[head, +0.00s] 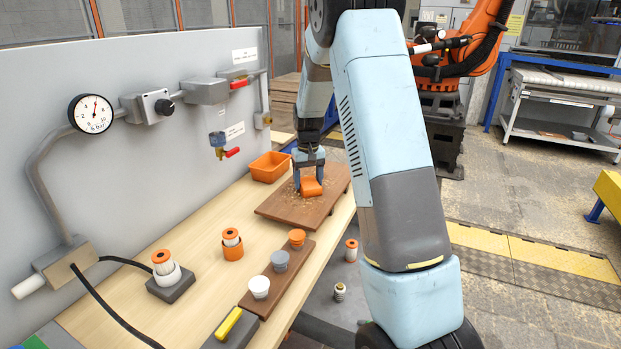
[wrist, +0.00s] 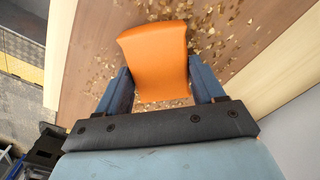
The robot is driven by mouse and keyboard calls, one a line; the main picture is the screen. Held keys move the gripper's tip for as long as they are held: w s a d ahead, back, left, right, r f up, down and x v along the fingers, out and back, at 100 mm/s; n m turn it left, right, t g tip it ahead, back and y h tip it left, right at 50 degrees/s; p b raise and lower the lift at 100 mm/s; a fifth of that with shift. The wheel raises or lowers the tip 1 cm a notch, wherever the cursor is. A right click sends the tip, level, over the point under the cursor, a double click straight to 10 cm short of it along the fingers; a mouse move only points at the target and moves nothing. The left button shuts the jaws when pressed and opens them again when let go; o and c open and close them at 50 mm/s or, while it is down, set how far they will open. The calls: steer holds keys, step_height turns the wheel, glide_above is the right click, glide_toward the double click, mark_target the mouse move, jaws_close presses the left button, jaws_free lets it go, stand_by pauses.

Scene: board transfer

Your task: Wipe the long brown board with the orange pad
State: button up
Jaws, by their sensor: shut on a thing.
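The long brown board (head: 283,214) lies on the wooden bench, with light chips scattered over it. In the wrist view the board (wrist: 88,42) also carries many chips around the pad. The orange pad (head: 312,188) is between the fingers of my gripper (head: 311,186), over the far part of the board. In the wrist view the pad (wrist: 158,60) sits between the two blue fingers of my gripper (wrist: 165,88), which is shut on it. I cannot tell whether the pad's underside touches the board.
An orange bin (head: 268,167) stands behind the board, close to it. A smaller brown board (head: 270,290) with white, grey and orange cups lies nearer. The grey panel (head: 150,170) borders the bench.

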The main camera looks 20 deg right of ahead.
mark_target(303, 188)
steer(key=shift+s+a+f, duration=0.15)
steer(key=shift+s+a, duration=0.55)
steer(key=shift+s, duration=0.05)
steer(key=shift+s+a+f, duration=0.1)
steer(key=shift+s+a, duration=0.6)
steer(key=shift+s+a+r, duration=0.15)
steer(key=shift+s+a, duration=0.95)
steer(key=shift+s+a+r, duration=0.1)
steer(key=shift+s+a, duration=0.95)
steer(key=shift+w+a+f, duration=0.1)
steer(key=shift+w+a, duration=0.7)
steer(key=shift+w, duration=0.05)
steer(key=shift+w+d, duration=2.5)
steer(key=shift+d, duration=0.1)
steer(key=shift+w+d, duration=2.15)
steer(key=shift+w, duration=0.1)
steer(key=shift+w+d, duration=3.75)
steer(key=shift+d, duration=0.1)
steer(key=shift+w+d, duration=0.85)
steer(key=shift+w, duration=0.05)
